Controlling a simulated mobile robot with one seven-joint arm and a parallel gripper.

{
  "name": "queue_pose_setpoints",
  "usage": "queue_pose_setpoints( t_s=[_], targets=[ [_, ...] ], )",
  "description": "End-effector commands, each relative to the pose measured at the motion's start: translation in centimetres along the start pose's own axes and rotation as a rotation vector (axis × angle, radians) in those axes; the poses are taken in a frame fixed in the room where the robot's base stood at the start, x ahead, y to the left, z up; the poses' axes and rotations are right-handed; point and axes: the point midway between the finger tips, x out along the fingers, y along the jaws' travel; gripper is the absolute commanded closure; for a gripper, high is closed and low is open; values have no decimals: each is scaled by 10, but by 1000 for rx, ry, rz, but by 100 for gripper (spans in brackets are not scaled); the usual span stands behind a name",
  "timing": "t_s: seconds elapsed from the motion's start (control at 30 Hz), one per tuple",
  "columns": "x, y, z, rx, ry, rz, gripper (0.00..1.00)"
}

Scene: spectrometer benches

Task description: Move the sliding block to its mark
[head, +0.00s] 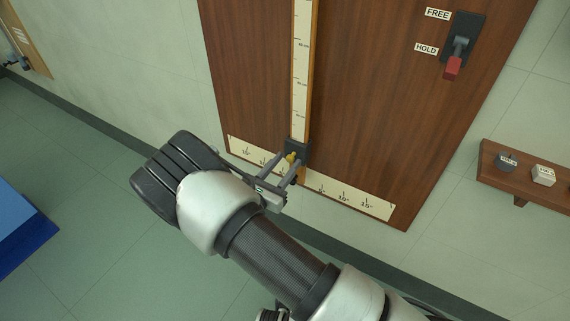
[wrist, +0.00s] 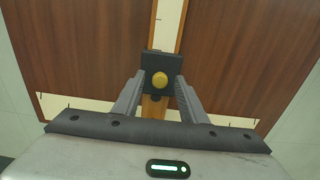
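The sliding block (head: 301,148) is dark with a yellow knob (head: 291,159). It sits at the low end of the upright scale rail (head: 301,70) on the brown wooden panel, near the horizontal scale strip. In the wrist view the block (wrist: 149,58) and its round yellow knob (wrist: 160,80) are in the middle. My gripper (wrist: 160,82) is open, one finger on each side of the knob, with gaps showing between fingers and knob. In the head view my gripper (head: 286,163) reaches the block from the lower left. I cannot make out the mark.
A red-handled lever (head: 453,67) at the panel's upper right hangs down beside the HOLD label (head: 426,48), with FREE (head: 437,13) above. A small wooden shelf (head: 529,186) with labelled weights is at the right. A blue object (head: 20,230) is at the left.

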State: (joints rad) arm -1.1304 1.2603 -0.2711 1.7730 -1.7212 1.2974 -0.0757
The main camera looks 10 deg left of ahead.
Motion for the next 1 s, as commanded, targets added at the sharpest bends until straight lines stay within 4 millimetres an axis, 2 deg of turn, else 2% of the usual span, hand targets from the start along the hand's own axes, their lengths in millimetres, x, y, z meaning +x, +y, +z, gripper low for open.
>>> queue_pose_setpoints(
  t_s=[0.17,0.27,0.7,0.83,1.0],
  targets=[
    [-17,1,1,-1,3,4,62],
    [-37,2,2,-1,1,5,62],
    [-141,1,1,-1,1,4,62],
    [-161,1,0,0,1,3,62],
    [-173,0,0,-1,0,0,62]
  ],
)
